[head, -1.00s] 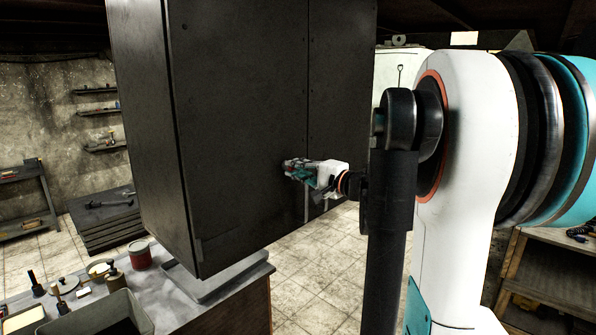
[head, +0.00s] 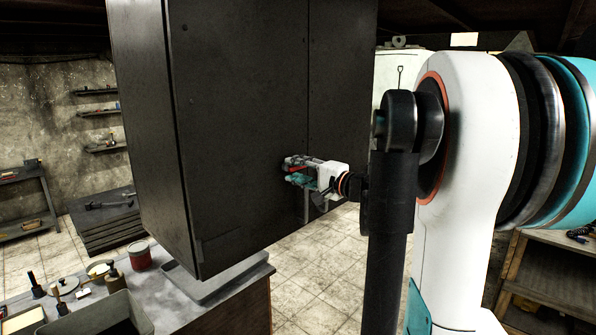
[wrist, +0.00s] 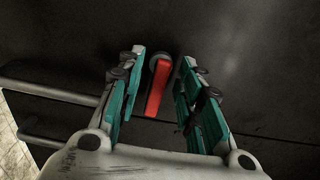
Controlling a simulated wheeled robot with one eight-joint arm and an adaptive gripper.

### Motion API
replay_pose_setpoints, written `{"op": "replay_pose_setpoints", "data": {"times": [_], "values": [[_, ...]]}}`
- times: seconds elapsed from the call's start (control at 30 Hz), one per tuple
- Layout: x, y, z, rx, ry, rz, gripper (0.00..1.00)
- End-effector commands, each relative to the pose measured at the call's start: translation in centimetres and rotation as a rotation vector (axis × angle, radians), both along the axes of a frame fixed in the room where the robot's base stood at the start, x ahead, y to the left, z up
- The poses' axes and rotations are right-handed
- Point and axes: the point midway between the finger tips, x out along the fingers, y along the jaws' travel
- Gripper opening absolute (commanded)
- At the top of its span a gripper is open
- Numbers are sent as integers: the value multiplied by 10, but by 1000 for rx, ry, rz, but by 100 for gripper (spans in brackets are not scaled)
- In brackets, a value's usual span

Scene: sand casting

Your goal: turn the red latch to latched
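The red latch (wrist: 157,88) is a short red bar on a dark round pivot, mounted on the dark cabinet door. In the wrist view it lies between the two teal fingers of my gripper (wrist: 160,95), with the pivot toward their tips. The gripper is open, with a gap visible on both sides of the bar, wider on the right. I cannot tell the gripper's exact depth from the door. In the head view my gripper (head: 300,172) is at the cabinet front, close to the door seam, its fingers one above the other; the latch is barely discernible there.
The tall dark cabinet (head: 240,110) fills the middle. Two bar handles (wrist: 50,91) stick out from its doors beside my gripper. A bench (head: 180,305) with a red can (head: 140,256), a bin and small tools stands at lower left. Tiled floor is open beyond.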

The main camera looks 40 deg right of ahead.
Motion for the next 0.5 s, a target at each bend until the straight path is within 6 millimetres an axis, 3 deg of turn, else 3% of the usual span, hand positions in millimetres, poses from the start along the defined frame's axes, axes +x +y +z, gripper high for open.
{"op": "replay_pose_setpoints", "data": {"times": [0.17, 0.5], "values": [[-18, -2, 0, 0, 0, -2, 33], [-86, -7, 0, 0, 0, -4, 33]]}}
